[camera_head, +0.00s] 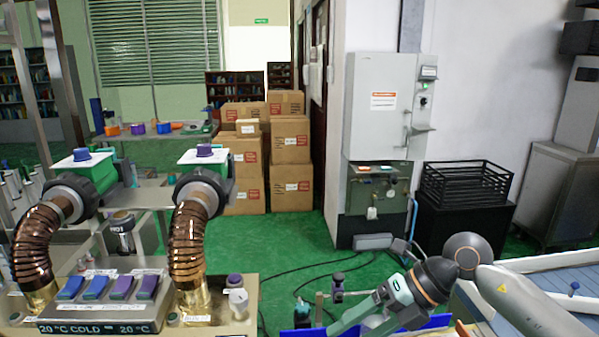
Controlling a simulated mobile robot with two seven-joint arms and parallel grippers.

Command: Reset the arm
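An arm (520,298) that appears to be my right one comes in from the lower right corner. It is light grey, with a rounded joint and a dark, orange-ringed section, then a teal and grey part (393,297) pointing down and left over a blue-edged surface. The gripper's fingers cannot be made out clearly at the bottom of the view, and I see nothing held. My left arm and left gripper are not in view.
At left, a bench carries two ribbed copper-coloured hoses (187,240) and a labelled switch panel (100,310). Stacked cardboard boxes (290,140), a grey cabinet machine (381,108) and a black crate (465,184) stand behind. Green floor (290,240) with dark cables lies between.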

